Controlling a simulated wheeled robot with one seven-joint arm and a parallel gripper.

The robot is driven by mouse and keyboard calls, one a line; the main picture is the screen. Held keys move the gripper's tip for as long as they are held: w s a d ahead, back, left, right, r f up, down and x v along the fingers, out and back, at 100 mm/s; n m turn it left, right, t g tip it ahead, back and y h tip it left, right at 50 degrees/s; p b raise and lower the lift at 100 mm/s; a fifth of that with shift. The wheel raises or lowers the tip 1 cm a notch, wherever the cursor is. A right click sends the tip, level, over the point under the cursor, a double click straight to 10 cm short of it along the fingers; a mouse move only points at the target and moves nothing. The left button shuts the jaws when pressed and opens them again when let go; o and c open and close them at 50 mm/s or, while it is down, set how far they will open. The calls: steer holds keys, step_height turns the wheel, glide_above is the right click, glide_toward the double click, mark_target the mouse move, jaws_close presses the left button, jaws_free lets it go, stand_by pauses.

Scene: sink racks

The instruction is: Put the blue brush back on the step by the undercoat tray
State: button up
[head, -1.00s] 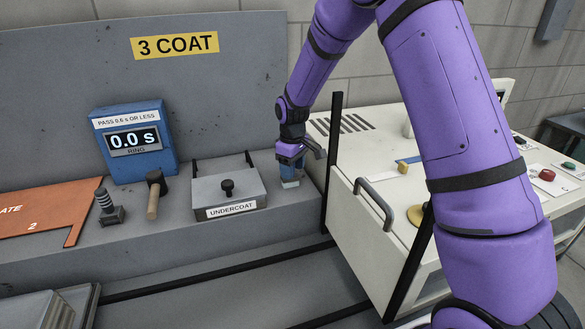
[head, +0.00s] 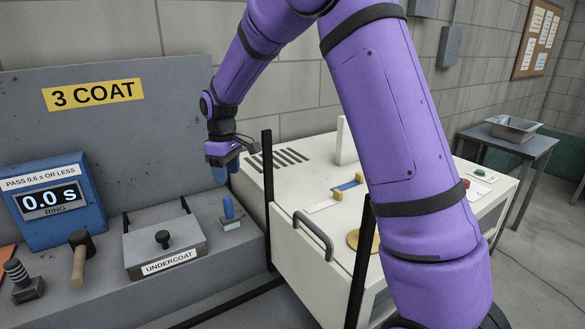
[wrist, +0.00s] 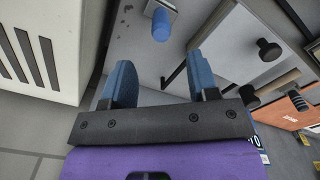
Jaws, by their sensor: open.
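The blue brush (head: 229,210) stands upright on the grey step (head: 253,240), just right of the undercoat tray (head: 165,248). Its blue handle points up and its pale base rests on the step. In the wrist view the brush (wrist: 161,24) shows beyond the fingertips, apart from them. My gripper (head: 226,172) is above and slightly behind the brush in the head view, open and empty. Its two blue fingers (wrist: 160,78) are spread, with nothing between them. The tray's lid with its black knob shows in the wrist view (wrist: 240,45).
A white cabinet (head: 300,240) with a handle and black posts stands close on the right. A mallet (head: 80,258), a ribbed grey piece (head: 24,281) and a blue timer box (head: 52,203) reading 0.0 s are left of the tray.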

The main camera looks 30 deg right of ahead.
steer(key=s+d+r+m+t, duration=0.1)
steer(key=s+d+r+m, duration=0.1)
steer(key=s+r, duration=0.65)
steer(key=s+d+r+m+t, duration=0.2)
steer(key=s+r, duration=0.5)
steer(key=s, duration=0.3)
steer(key=s+d+m+t, duration=0.1)
steer(key=s, duration=0.8)
steer(key=s+d+m+t, duration=0.1)
steer(key=s+m, duration=0.1)
steer(key=s, duration=0.8)
steer(key=shift+d+m, duration=0.3)
steer(key=shift+c, duration=0.2)
